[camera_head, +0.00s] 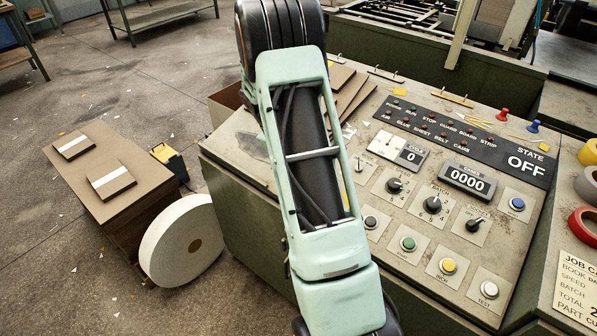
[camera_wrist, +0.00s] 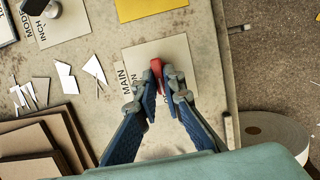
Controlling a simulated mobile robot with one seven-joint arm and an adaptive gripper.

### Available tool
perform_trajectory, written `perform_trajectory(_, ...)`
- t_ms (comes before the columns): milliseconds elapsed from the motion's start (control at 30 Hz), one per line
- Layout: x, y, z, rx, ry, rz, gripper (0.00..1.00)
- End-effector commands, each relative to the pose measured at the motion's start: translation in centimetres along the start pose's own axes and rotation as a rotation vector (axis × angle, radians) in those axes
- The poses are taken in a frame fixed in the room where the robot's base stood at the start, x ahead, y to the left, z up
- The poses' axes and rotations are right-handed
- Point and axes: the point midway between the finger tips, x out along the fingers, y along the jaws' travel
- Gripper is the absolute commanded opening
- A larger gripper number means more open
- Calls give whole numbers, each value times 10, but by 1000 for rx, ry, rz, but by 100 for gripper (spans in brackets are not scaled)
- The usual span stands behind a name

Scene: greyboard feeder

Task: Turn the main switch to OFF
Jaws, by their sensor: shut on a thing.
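The main switch has a red handle (camera_wrist: 157,67) on a pale square plate (camera_wrist: 185,50) lettered MAIN, seen in the wrist view. My gripper (camera_wrist: 158,80) is closed on the red handle, with a fingertip on each side of it. Only the handle's upper end shows between the fingers; its lower part and most position marks are hidden. In the head view my arm covers the switch and the gripper. The STATE display (camera_head: 525,163) on the console reads OFF.
The console (camera_head: 240,150) carries several knobs, buttons and a counter (camera_head: 467,180) reading 0000. Brown boards (camera_wrist: 35,135) and white paper scraps (camera_wrist: 65,80) lie near the switch plate. A white roll (camera_head: 165,245) and a board stack (camera_head: 110,200) stand on the floor at left.

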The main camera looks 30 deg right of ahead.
Motion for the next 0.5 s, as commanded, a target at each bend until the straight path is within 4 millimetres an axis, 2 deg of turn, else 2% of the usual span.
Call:
perform_trajectory(33, 6, -4, 4, -3, -14, -9, 0)
perform_trajectory(67, 6, -4, 4, -3, -14, -9, 12)
perform_trajectory(200, 6, -4, 4, -2, -14, -9, 26)
perform_trajectory(500, 4, -2, 4, 0, -11, -6, 26)
